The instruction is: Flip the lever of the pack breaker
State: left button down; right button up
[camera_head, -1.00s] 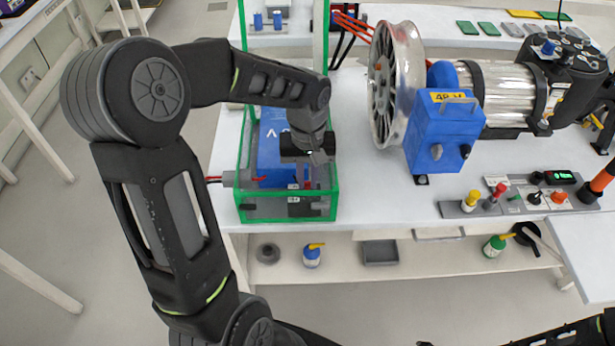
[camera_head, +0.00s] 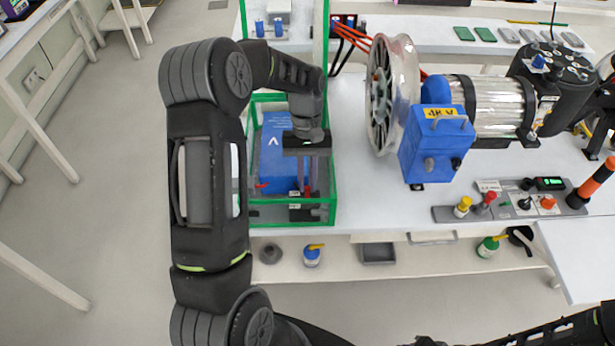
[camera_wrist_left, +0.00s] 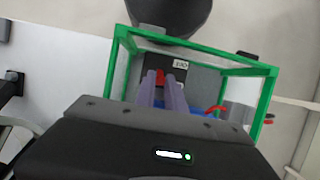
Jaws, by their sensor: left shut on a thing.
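The blue battery pack (camera_head: 277,150) stands inside a green-edged frame (camera_head: 333,180) on the bench. The dark pack breaker (camera_head: 300,214) is low at the frame's front right, largely covered by my gripper. In the left wrist view, the breaker (camera_wrist_left: 181,66) has a pale label and a red lever (camera_wrist_left: 160,76). My left gripper (camera_head: 304,190) points down inside the frame, with its fingers at the breaker. In the left wrist view, the gripper's two fingers (camera_wrist_left: 163,84) are close together at the lever, shut on it. The fingers hide part of the lever.
The green frame's bars (camera_wrist_left: 265,100) surround my fingers closely. To the right on the bench are a wheel (camera_head: 394,95), a blue 48 V box (camera_head: 432,145) and a control panel (camera_head: 520,203). A lower shelf (camera_head: 440,262) holds bottles and a tray.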

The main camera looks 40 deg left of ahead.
pick_arm(q)
jog(key=c, duration=1.4)
grip_release()
jog(key=shift+w+a+r, duration=0.15)
jog(key=shift+w+r, duration=0.05)
jog(key=shift+r, duration=0.2)
jog(key=p+v, duration=0.1)
jog(key=v, duration=0.6)
jog(key=shift+s+f, duration=0.1)
